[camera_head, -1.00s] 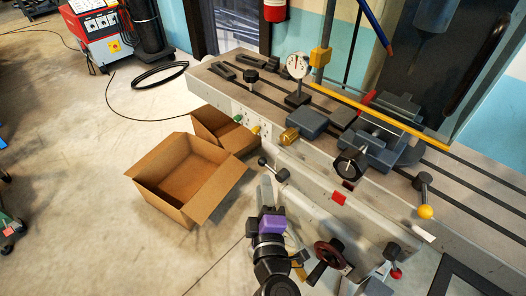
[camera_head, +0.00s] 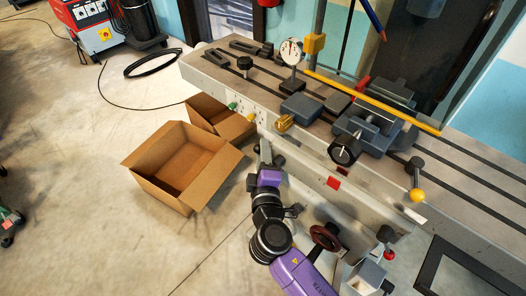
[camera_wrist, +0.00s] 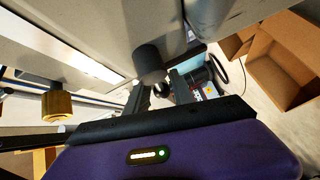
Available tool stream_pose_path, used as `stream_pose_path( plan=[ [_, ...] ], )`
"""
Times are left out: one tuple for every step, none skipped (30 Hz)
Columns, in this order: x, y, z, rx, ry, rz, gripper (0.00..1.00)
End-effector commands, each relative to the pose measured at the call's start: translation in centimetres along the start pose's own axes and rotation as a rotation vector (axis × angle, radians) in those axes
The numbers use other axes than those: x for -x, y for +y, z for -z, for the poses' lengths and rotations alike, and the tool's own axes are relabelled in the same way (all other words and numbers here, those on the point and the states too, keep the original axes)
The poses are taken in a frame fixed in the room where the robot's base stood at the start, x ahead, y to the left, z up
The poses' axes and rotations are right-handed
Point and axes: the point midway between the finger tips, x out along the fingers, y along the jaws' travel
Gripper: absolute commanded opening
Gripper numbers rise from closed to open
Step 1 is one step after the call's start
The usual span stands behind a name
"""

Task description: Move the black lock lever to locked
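The black lock lever (camera_head: 281,161) is on the front face of the grey machine table, partly hidden by my gripper in the head view. A dark cylindrical knob, which looks like the lever's end, shows large in the wrist view (camera_wrist: 150,62). My gripper (camera_head: 265,149) is just left of the lever, close against the table's front. In the wrist view its two dark fingers (camera_wrist: 163,92) stand apart, with the knob close by their tips. I cannot tell whether they touch it. No grip on the knob shows.
The machine table (camera_head: 222,79) carries a dial gauge, blocks and a vise (camera_head: 365,135). A brass knob (camera_wrist: 57,104) is near in the wrist view. Open cardboard boxes (camera_head: 160,195) stand on the floor at left. A dark red handwheel (camera_head: 325,238) is right of my arm.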

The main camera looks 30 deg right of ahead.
Motion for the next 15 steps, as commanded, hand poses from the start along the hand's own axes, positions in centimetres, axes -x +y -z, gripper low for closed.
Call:
stream_pose_path(
  plan=[
    [0.01, 0.0, 0.0, 0.0, 0.0, 0.0, 0.29],
    [0.01, 0.0, 0.0, 0.0, 0.0, 0.0, 0.29],
    [0.01, 0.0, 0.0, 0.0, 0.0, 0.0, 0.29],
    [0.02, 0.01, 0.0, 0.0, 0.0, 0.0, 0.23],
    [0.02, 0.01, 0.0, 0.0, 0.0, 0.0, 0.17],
    [0.02, 0.01, 0.01, 0.0, 0.0, 0.0, 0.09],
    [0.03, 0.01, 0.01, 0.0, 0.0, 0.0, 0.04],
    [0.03, 0.01, 0.01, 0.0, 0.0, 0.0, 0.0],
    [0.03, 0.01, 0.01, 0.0, 0.0, 0.0, 0.0],
    [0.04, 0.01, 0.01, 0.0, 0.0, 0.0, 0.0],
    [0.04, 0.01, 0.01, 0.0, 0.0, 0.0, 0.0],
    [0.04, 0.01, 0.02, 0.0, 0.0, 0.0, 0.0],
    [0.04, 0.01, 0.02, 0.0, 0.0, 0.0, 0.0],
    [0.05, 0.01, 0.02, 0.0, 0.0, 0.0, 0.0],
    [0.05, 0.02, 0.02, 0.0, 0.0, 0.0, 0.0]
  ],
)
